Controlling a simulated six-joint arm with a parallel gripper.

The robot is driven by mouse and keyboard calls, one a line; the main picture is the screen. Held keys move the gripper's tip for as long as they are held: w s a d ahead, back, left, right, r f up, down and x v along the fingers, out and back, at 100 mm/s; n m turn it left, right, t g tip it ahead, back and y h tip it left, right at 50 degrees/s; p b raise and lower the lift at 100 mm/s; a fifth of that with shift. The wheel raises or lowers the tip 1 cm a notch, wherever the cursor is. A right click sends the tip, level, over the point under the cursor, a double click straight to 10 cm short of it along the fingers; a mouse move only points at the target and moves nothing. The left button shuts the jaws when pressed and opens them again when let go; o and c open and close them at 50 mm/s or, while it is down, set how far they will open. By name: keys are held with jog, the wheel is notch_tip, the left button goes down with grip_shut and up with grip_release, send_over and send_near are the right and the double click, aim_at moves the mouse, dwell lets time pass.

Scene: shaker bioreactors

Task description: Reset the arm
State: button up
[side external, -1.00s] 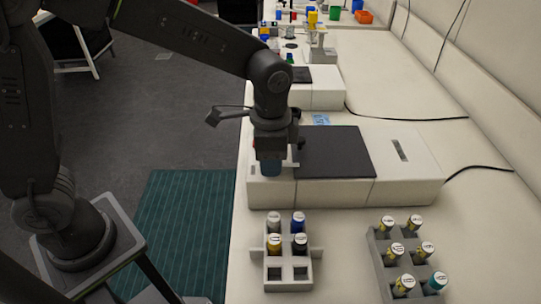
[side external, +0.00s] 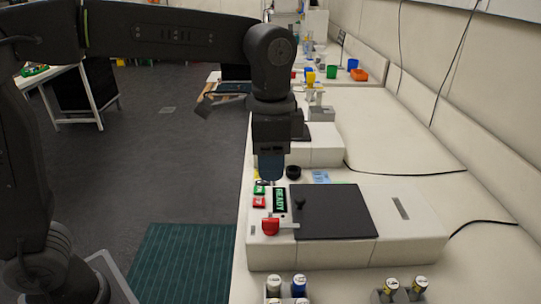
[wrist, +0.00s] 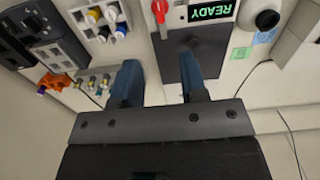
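The device has a dark flat lid (side external: 335,212), which lies shut, and a red lever (side external: 270,227). A green READY display (side external: 280,199) is lit, and it shows in the wrist view too (wrist: 211,10).
A rack with capped vials (side external: 287,285) stands in front of the device, partly cut off. Another vial rack (side external: 405,291) is at the right. A second white device (side external: 320,150) stands behind. Colored containers (side external: 352,70) sit at the far end.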

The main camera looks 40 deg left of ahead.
jog(key=shift+r, duration=0.25)
jog(key=s+a+f+n+t, duration=0.2)
jog(key=s+a+n, duration=0.2)
jog(key=s+a, duration=0.2)
jog(key=s+a+f+n+t, duration=0.2)
jog(key=s+a+n+t, duration=0.1)
jog(key=s+a, duration=0.4)
jog(key=shift+s+a+n+t, duration=0.15)
jog(key=shift+s+n+t, duration=0.15)
jog(key=shift+s+n, duration=0.5)
jog(key=shift+w+f, duration=0.1)
jog(key=shift+w, duration=0.05)
jog(key=shift+c, duration=0.4)
dwell(0.6)
